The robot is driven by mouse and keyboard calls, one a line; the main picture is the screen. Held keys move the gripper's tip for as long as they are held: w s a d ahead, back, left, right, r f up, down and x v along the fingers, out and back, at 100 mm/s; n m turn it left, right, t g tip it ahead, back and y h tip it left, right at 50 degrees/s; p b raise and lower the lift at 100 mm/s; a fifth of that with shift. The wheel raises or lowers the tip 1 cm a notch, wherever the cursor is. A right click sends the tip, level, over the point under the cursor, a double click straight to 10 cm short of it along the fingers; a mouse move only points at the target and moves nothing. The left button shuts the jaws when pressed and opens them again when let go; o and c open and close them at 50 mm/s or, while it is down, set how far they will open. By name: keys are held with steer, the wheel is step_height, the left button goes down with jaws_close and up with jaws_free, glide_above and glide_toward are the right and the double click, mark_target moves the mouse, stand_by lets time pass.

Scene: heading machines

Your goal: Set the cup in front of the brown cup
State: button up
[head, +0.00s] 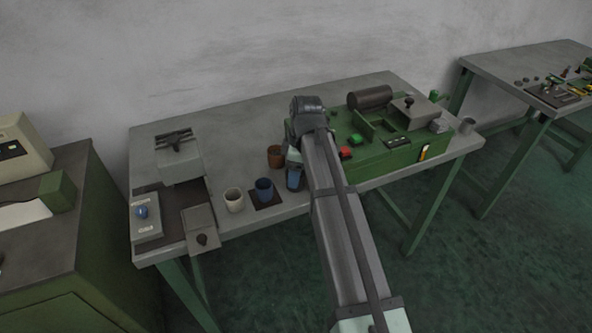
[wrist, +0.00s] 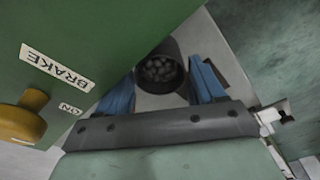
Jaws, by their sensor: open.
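The brown cup (head: 275,157) stands on the grey bench, left of my gripper. My gripper (head: 294,178) points down beside the left end of the green machine, with blue fingers. In the wrist view a dark grey cup (wrist: 160,73) with several round pieces inside shows beyond and between the spread fingers of my open gripper (wrist: 163,85). I cannot tell whether the fingers touch it. In the head view my gripper and arm hide that spot.

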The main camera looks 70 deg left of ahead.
step_height(320, 180, up, 12)
steer(key=w, duration=0.1)
steer(key=shift+d, duration=0.4)
steer(key=shift+w, duration=0.1)
stand_by(0.5)
